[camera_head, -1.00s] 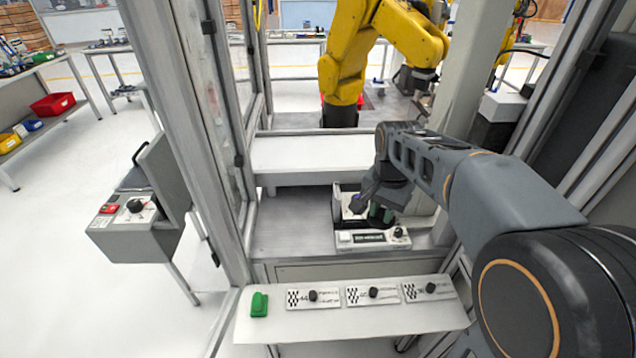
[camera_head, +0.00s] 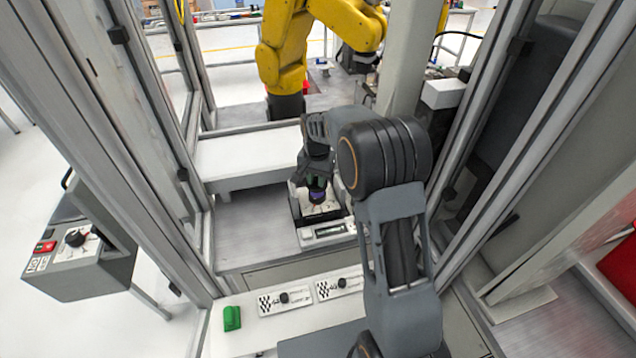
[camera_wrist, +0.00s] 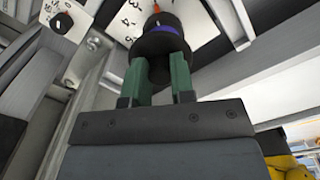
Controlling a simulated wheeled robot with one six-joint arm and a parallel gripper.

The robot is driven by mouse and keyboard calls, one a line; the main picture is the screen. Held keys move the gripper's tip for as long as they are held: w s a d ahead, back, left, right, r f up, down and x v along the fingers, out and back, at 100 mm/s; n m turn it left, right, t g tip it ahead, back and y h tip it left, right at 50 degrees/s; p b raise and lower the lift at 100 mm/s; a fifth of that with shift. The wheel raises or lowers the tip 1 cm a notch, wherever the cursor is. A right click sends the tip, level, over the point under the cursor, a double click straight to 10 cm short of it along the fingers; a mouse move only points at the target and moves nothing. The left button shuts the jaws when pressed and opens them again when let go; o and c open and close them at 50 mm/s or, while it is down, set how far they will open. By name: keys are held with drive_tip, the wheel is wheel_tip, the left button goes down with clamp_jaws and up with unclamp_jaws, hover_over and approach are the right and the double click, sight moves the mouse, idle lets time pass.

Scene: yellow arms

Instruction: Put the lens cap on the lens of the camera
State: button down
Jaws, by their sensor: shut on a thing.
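My gripper (camera_head: 316,182), with green fingers, points down over a white-faced box on the bench inside the frame. In the wrist view its fingers (camera_wrist: 160,68) are shut on a round black knob-like piece (camera_wrist: 158,42) with a blue-purple band. This piece (camera_head: 316,197) is at a white plate (camera_head: 319,209) with dark tick marks; I cannot tell whether it is fixed there. An orange mark shows just beyond it in the wrist view. I cannot make out a camera, a lens or a separate lens cap in any view.
A control box with a black knob (camera_head: 75,238) and a red button stands at left. In front, a white shelf holds a green block (camera_head: 232,318) and checkered plates with black knobs. Metal posts flank my arm. A yellow robot arm (camera_head: 283,60) stands behind a white ledge (camera_head: 250,160).

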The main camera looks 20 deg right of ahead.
sight(317, 186)
drive_tip(key=shift+w+d+f, duration=0.15)
drive_tip(key=shift+w+f, duration=0.3)
drive_tip(key=shift+f, duration=0.4)
drive_tip(key=shift+f+p, duration=0.3)
drive_tip(key=shift+f, duration=0.95)
